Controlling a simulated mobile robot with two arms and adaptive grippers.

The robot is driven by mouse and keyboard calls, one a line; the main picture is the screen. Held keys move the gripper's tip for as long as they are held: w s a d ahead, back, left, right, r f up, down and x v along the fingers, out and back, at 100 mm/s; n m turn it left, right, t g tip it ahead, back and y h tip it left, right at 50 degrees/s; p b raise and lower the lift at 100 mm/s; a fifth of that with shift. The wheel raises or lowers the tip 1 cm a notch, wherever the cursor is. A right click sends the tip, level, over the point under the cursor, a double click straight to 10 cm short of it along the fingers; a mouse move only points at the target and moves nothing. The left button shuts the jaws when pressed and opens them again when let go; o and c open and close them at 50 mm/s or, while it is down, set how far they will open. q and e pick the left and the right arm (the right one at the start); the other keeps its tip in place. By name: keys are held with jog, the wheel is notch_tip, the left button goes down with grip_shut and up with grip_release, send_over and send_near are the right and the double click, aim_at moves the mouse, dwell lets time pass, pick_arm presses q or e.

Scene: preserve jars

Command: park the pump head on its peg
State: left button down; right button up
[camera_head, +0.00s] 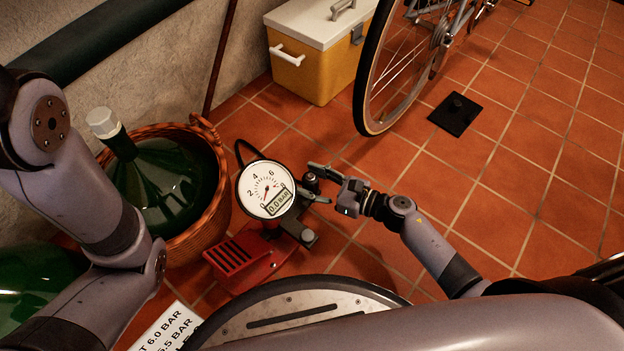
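The floor pump stands on the tiles, with a red slotted base (240,258) and a round white gauge (266,190) whose display reads 0.0 bar. A black hose (243,150) arches up behind the gauge. My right gripper (316,185) is just right of the gauge, its two fingers apart. A small dark cylindrical part (311,183) sits between the fingertips. I cannot tell whether it is the pump head or the peg, or whether the fingers press on it. My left arm comes in at the left, but its gripper is out of view.
A wicker basket (215,215) with a green demijohn (155,180) stands close left of the pump. A yellow cooler (305,72) and a bicycle wheel (362,95) are behind. A black floor plate (455,113) lies right; tiles around it are clear.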

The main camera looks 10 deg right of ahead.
jog(key=shift+o, duration=0.5)
jog(key=shift+s+d, duration=0.15)
jog(key=v, duration=1.1)
jog(key=shift+s+d, duration=0.15)
jog(key=shift+d, duration=0.1)
jog(key=shift+r, duration=0.2)
